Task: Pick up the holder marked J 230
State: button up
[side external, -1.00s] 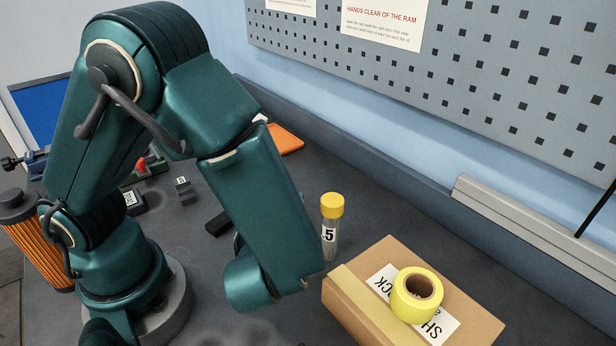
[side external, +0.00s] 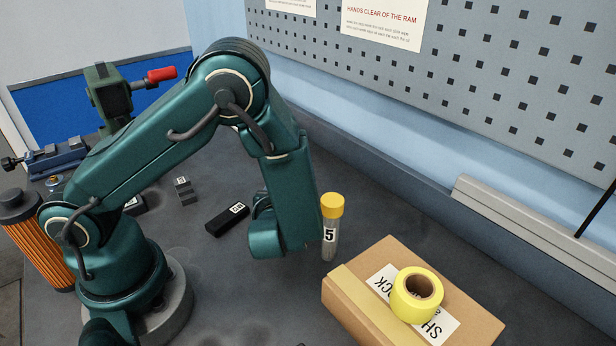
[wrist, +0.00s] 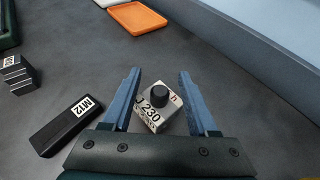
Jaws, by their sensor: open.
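The holder marked J 230 (wrist: 158,108) is a small pale metal block with a black round knob on top. In the wrist view it stands on the bench between the two blue fingers of my gripper (wrist: 156,88). The fingers are open, one on each side of it, and a gap shows at least on the right. I cannot tell how high the fingers are above the bench. In the side external view the holder and my fingers are hidden behind my arm.
A black block marked M12 (wrist: 65,125) lies left of the holder. A stepped grey block (wrist: 17,75) and an orange tray (wrist: 137,18) are farther off. A yellow-capped tube (side external: 331,225) stands close to my arm, near a cardboard box (side external: 345,300) with yellow tape (side external: 402,297) on top.

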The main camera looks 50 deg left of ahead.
jog(key=shift+x, duration=0.8)
jog(key=shift+c, duration=0.3)
grip_shut()
jog(key=shift+s+f, duration=0.1)
dwell(0.5)
